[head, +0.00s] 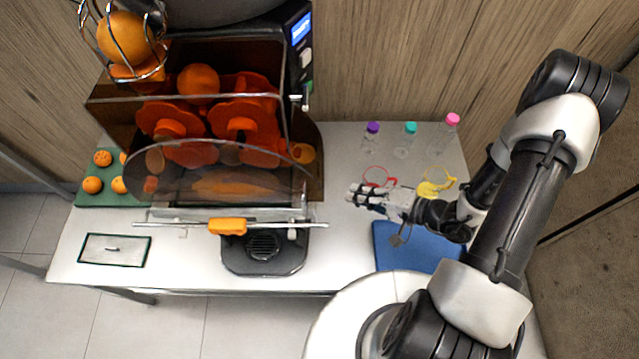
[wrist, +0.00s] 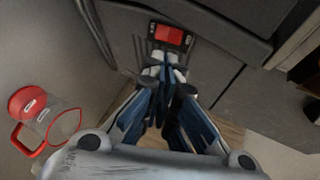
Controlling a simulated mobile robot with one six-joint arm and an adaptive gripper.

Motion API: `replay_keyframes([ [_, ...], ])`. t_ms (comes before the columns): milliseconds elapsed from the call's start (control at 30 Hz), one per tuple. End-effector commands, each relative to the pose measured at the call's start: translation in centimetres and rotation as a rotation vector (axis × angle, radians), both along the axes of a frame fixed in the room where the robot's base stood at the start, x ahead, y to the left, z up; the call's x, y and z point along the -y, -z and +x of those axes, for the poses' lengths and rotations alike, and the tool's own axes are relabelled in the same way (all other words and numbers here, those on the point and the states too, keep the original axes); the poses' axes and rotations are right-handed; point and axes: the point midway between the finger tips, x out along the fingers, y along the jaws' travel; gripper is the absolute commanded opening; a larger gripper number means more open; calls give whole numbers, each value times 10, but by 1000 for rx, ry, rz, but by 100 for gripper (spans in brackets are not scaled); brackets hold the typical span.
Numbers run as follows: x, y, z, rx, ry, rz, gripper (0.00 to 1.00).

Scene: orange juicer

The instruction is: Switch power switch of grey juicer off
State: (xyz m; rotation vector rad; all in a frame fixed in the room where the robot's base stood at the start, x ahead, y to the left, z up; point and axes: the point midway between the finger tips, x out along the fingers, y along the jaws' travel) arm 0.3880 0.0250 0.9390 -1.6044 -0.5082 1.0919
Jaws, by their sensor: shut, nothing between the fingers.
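The juicer (head: 293,150) stands at the left of the white table, with a lit blue display (head: 301,28) at its top right. Its red power switch (wrist: 167,35) sits in a black frame on the dark grey side panel in the wrist view. I cannot make out the switch in the head view or tell which way it is set. My gripper (head: 352,193) is right of the juicer in the head view, pointing left. In the wrist view my gripper (wrist: 163,62) is shut and empty, its fingertips just below the switch. I cannot tell whether they touch it.
A red-handled jug (wrist: 45,120) is left of my gripper in the wrist view. A yellow jug (head: 436,183), several capped bottles (head: 405,140) and a blue mat (head: 395,255) are at the table's right. Oranges (head: 93,185) lie on a green board at the left.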

Motion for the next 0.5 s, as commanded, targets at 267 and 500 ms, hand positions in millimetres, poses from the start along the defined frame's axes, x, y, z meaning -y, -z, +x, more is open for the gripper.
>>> replay_keyframes([
  [267,-48,25,28,-1,-7,0,0],
  [500,-81,41,49,0,-4,0,0],
])
